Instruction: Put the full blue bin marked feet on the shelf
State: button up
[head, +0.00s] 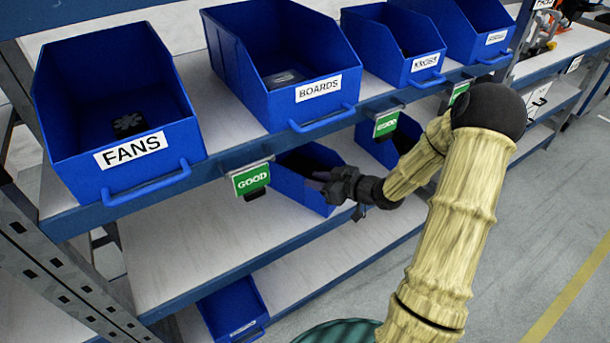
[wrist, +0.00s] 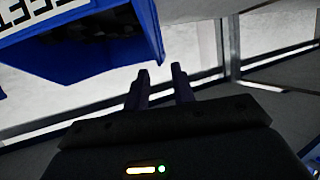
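A blue bin (head: 298,190) sits at the middle shelf level, below the green GOOD tag, partly hidden by the shelf above and by my gripper. In the wrist view the blue bin (wrist: 120,59) fills the upper left. Its white label is cut off by the frame but seems to read FEET, and dark contents show inside. My gripper (head: 325,180) is at the bin's right side in the head view. In the wrist view my gripper (wrist: 161,72) shows two fingers apart with a gap and nothing clearly between them, close to the bin's near corner. Contact cannot be told.
The upper shelf holds the FANS bin (head: 110,110), the BOARDS bin (head: 290,70) and more blue bins. Another blue bin (head: 375,152) stands right of the marked one. A blue bin (head: 232,310) is low down. The middle shelf (head: 190,255) is bare at left.

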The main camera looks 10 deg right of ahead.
jog(key=p+v, duration=0.1)
jog(key=v, duration=0.4)
jog(key=shift+s+d+r, duration=0.15)
jog(key=shift+s+d, duration=0.1)
jog(key=shift+d, duration=0.05)
jog(key=s+a+r+m+g+h, duration=0.2)
jog(key=s+a+m+g+h, duration=0.1)
jog(key=s, duration=0.5)
jog(key=s+a+r+m+g+h, duration=0.2)
jog(key=s+a+m+g+h, duration=0.2)
jog(key=s, duration=0.5)
jog(key=shift+a+r+m+g+h, duration=0.15)
jog(key=shift+r+m+g+h, duration=0.35)
jog(key=shift+h, duration=0.5)
jog(key=shift+s, duration=0.1)
